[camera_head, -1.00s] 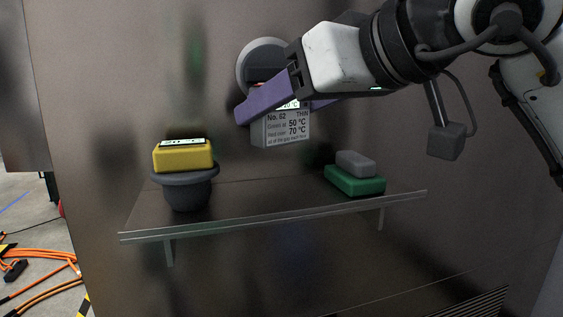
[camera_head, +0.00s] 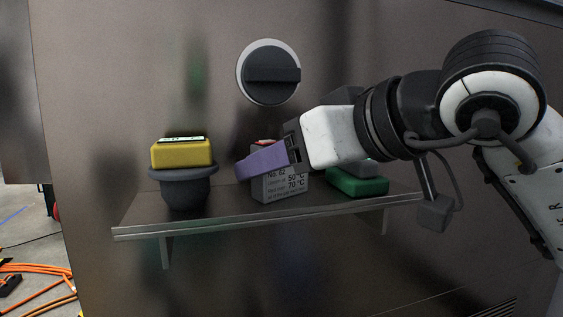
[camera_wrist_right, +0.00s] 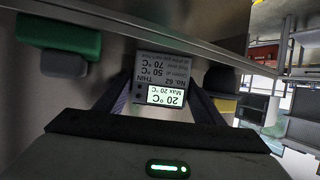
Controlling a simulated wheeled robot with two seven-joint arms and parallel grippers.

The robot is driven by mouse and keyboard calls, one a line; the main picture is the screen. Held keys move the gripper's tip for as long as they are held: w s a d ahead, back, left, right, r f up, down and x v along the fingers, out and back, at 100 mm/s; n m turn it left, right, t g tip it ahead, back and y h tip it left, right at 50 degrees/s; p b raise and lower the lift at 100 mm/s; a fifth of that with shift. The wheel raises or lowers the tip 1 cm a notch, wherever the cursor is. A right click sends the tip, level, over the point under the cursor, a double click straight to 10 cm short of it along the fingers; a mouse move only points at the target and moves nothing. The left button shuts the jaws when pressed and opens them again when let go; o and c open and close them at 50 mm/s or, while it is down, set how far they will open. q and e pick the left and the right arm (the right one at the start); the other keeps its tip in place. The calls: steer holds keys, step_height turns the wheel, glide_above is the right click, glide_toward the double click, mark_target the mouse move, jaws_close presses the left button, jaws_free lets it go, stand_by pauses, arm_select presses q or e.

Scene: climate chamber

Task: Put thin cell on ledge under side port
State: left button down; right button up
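The thin cell is a small grey box (camera_head: 285,188) labelled No. 62 THIN. My right gripper (camera_head: 265,162) has its purple fingers on either side of the cell, shut on it, and holds it upright over the middle of the ledge (camera_head: 215,222). Its base looks level with the ledge top; I cannot tell whether it touches. In the right wrist view the cell (camera_wrist_right: 165,72) sits between the fingers, with a lit display reading 20 °C, max 20 °C. The side port (camera_head: 270,72), with a dark knob in a pale ring, is above. My left gripper is not in view.
A yellow block (camera_head: 181,154) with a display sits on a dark round pot (camera_head: 182,190) at the ledge's left. A green block (camera_head: 358,187) with a grey block (camera_head: 362,168) on it lies to the right, partly behind my gripper. Orange cables (camera_head: 40,268) lie on the floor.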

steer(key=shift+o, duration=1.3)
steer(key=shift+r, duration=0.2)
steer(key=p+v, duration=0.2)
steer(key=v, duration=1)
